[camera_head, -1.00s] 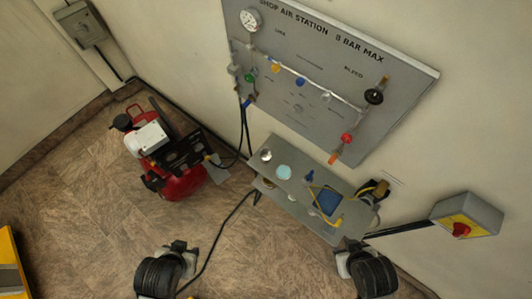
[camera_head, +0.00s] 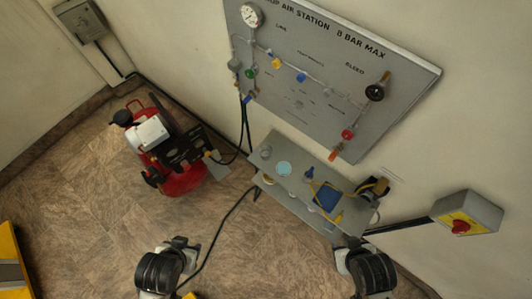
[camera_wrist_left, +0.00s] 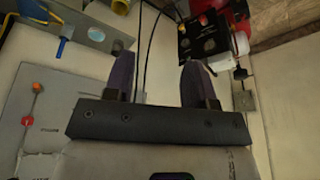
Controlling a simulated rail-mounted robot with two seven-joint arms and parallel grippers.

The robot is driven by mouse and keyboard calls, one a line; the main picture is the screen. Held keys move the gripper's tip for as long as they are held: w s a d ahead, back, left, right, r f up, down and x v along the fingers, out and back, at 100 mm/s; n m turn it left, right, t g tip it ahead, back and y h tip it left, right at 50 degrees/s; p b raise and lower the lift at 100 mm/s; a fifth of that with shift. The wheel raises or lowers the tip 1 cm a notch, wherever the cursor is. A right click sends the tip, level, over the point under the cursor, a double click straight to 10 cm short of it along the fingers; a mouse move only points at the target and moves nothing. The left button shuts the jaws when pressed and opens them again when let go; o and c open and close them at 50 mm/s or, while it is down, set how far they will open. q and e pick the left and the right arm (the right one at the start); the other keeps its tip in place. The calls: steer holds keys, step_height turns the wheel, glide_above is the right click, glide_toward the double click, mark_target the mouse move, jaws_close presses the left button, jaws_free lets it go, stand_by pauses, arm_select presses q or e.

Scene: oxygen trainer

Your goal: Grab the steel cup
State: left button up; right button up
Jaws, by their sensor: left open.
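A small round grey thing, which looks like the steel cup (camera_head: 265,152), stands at the left end of the grey shelf (camera_head: 279,188) below the air station board. In the head view my left arm is at the bottom, below and left of the shelf, apart from the cup. My right gripper (camera_head: 352,250) is at the lower right, its jaws unclear.
A pale blue disc (camera_head: 283,168), a blue and yellow item (camera_head: 326,196) and small parts share the shelf. A red compressor (camera_head: 180,175) stands on the floor at left. A hose (camera_head: 226,222) runs across the floor.

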arm_select(q)
steer(key=o, duration=0.7)
steer(key=shift+o, duration=0.2)
steer(key=shift+f, duration=0.1)
